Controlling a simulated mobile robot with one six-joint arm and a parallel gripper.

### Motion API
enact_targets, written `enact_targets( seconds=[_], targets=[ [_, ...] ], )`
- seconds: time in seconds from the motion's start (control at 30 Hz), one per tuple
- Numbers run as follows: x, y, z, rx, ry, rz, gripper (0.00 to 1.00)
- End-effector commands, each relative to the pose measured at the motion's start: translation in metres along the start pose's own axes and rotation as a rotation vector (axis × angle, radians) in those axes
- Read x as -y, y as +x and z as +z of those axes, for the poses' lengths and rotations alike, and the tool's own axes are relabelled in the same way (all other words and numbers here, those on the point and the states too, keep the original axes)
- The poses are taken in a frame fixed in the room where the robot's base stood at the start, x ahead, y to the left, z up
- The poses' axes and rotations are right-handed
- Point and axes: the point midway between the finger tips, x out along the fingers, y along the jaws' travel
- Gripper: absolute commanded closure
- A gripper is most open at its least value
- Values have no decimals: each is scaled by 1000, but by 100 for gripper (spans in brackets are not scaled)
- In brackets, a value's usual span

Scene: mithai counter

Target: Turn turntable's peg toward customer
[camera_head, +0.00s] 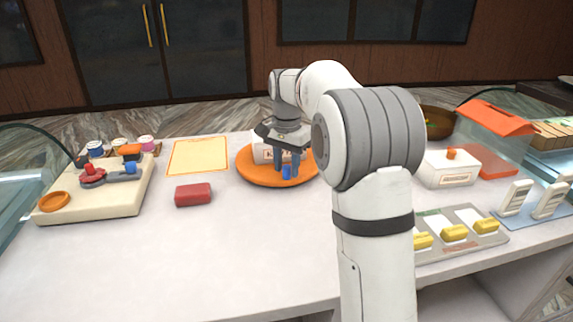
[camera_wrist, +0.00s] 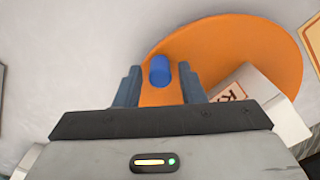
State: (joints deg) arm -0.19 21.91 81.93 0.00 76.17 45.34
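The orange turntable (camera_head: 252,174) lies on the counter near the middle, and it also shows in the wrist view (camera_wrist: 235,45). Its blue peg (camera_head: 287,173) stands near the turntable's rim on the near side in the head view. A white box with a lettered label (camera_wrist: 240,95) sits on the turntable and is partly hidden by my gripper in the head view. My gripper (camera_head: 287,168) points down over the turntable. Its fingers are open on either side of the blue peg (camera_wrist: 160,70), with a visible gap at each side.
A red block (camera_head: 193,195) lies left of the turntable, and an orange-edged sheet (camera_head: 198,156) lies behind it. A cream board (camera_head: 115,200) with small items is at far left. At right are a white box (camera_head: 450,170) and a grey tray (camera_head: 490,240) with yellow pieces.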

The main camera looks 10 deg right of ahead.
Motion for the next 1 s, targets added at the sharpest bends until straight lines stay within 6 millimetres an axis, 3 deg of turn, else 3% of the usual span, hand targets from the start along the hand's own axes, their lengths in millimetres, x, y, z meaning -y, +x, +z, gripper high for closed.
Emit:
enact_targets(
  seconds=[0.43, 1.0],
  targets=[
    [0, 0, 0, 0, 0, 0, 100],
    [-3, -1, -3, 0, -28, 0, 100]
  ],
)
